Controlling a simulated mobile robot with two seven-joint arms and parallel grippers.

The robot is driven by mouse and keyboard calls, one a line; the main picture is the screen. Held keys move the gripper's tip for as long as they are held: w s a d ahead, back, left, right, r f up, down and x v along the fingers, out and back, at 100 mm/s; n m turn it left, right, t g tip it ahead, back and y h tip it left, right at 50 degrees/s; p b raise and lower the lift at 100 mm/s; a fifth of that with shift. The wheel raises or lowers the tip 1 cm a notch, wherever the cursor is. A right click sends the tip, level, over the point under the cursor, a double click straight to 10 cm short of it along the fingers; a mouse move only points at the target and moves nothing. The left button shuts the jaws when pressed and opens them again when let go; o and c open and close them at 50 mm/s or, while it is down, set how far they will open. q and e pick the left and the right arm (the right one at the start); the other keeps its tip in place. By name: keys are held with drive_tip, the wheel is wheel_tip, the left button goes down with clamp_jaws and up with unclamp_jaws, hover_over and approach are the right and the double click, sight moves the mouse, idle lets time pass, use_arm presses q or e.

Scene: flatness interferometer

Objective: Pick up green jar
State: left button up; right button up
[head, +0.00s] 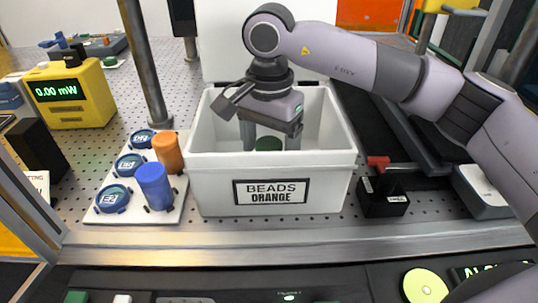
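A dark green jar (268,144) shows inside the white bin labelled "BEADS ORANGE" (222,172). Only its upper part is seen; the bin's front wall hides the rest. My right gripper (270,142) reaches down into the bin from above. Its two grey fingers are spread, one to each side of the green jar, with a narrow gap seen on both sides. The fingertips are partly hidden by the front rim. My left gripper is not in view.
Left of the bin, a white tray (175,213) holds an orange jar (167,152), a blue jar (154,186) and round blue-topped pieces marked with labels. A metal post (147,65) rises behind it.

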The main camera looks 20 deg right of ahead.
drive_tip(key=shift+f, duration=0.3)
drive_tip(key=c, duration=1.2)
drive_tip(key=shift+o, duration=0.2)
drive_tip(key=shift+r, duration=0.2)
wheel_tip(320, 180, up, 10)
wheel_tip(320, 180, up, 9)
drive_tip(key=p, duration=0.2)
hover_over(269, 142)
drive_tip(key=shift+s+r, duration=0.15)
drive_tip(key=shift+r, duration=0.2)
